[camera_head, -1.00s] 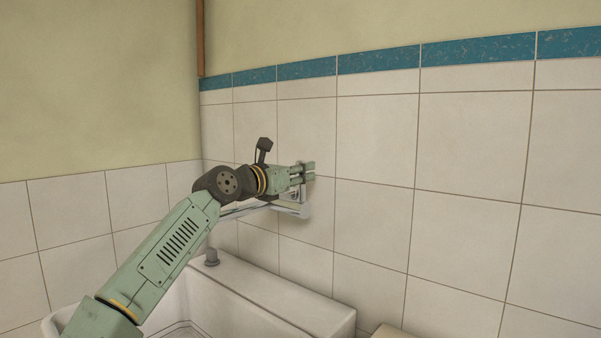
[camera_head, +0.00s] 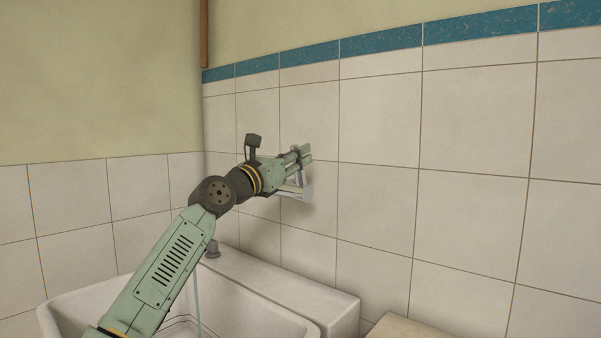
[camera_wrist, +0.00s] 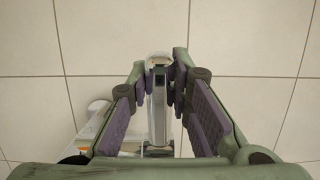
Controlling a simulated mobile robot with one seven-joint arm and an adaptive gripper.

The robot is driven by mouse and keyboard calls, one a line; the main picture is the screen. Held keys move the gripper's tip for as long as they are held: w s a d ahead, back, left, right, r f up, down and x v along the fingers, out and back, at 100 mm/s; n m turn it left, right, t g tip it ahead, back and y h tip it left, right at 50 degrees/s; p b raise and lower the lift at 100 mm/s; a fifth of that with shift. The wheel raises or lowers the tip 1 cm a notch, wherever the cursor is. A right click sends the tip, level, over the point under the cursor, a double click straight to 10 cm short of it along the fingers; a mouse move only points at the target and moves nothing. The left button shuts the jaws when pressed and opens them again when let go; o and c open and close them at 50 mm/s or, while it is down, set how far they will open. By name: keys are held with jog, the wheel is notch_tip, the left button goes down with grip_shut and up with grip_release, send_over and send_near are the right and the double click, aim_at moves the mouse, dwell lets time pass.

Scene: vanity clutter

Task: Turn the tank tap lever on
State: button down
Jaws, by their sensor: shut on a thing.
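The tap (camera_head: 303,193) is a pale metal fixture on the tiled wall above the basin, partly hidden behind my arm in the head view. My gripper (camera_head: 305,153) is at the top of the tap, close to the wall. In the wrist view the metal lever (camera_wrist: 158,112) runs between the purple-padded fingers of my gripper (camera_wrist: 160,75), which is shut on it. A thin stream of water (camera_head: 198,300) falls into the basin, beside my arm. The spout's end is hidden by my arm.
The white basin (camera_head: 262,285) stands below the tap, with a small grey knob (camera_head: 212,250) on its back ledge. A beige surface (camera_head: 410,331) shows at the bottom right. The tiled wall (camera_head: 375,205) to the right is clear.

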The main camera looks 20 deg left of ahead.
jog(key=shift+s, duration=0.25)
jog(key=c, duration=1.4)
grip_release()
jog(key=shift+a, duration=0.1)
jog(key=shift+c, duration=0.2)
jog(key=v, duration=1.2)
jog(key=shift+f, duration=0.3)
